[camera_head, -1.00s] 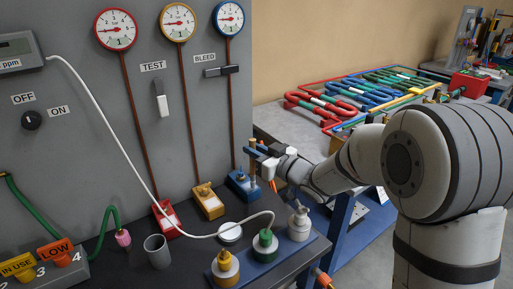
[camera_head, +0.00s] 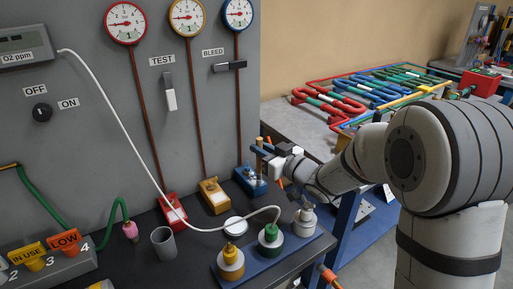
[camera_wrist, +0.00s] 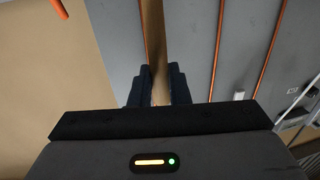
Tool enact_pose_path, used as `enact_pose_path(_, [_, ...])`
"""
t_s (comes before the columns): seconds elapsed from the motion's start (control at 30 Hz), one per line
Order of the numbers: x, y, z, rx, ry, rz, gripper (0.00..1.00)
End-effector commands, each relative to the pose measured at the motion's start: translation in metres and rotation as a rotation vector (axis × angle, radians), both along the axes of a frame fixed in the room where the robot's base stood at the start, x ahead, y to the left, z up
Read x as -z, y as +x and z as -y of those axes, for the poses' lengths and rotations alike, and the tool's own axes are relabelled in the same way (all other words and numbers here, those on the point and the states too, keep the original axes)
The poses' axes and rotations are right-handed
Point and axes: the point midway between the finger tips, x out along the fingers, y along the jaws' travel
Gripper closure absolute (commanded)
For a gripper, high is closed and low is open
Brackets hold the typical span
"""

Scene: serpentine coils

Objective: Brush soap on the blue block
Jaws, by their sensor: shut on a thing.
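The blue block (camera_head: 250,182) sits at the foot of the rightmost copper pipe, below the blue-rimmed gauge (camera_head: 238,13). My gripper (camera_head: 263,152) is shut on an upright brush with a wooden handle (camera_head: 259,162), just in front of and above the blue block. The brush's lower end overlaps the block in the head view; I cannot tell whether they touch. In the wrist view the handle (camera_wrist: 153,38) stands between the two dark fingers (camera_wrist: 157,88), and the block is not visible there.
Yellow (camera_head: 214,195) and red (camera_head: 172,208) blocks stand left of the blue one. In front, a blue tray (camera_head: 285,253) bears yellow, green and white-topped pots. A grey cup (camera_head: 164,243) and white disc (camera_head: 236,226) stand nearby. The panel (camera_head: 80,130) rises behind.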

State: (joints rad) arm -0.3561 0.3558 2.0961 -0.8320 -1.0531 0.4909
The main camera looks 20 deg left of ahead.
Motion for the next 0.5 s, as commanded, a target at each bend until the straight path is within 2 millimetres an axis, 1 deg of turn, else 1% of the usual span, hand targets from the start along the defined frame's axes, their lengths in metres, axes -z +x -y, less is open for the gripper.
enact_pose_path(0.1, [-0.027, 0.001, 0.001, 0.002, 0.002, 0.006, 1.0])
enact_pose_path(0.17, [-0.029, 0.001, 0.001, 0.003, 0.001, 0.003, 1.0])
enact_pose_path(0.5, [-0.06, 0.001, 0.0, 0.002, 0.001, 0.002, 1.0])
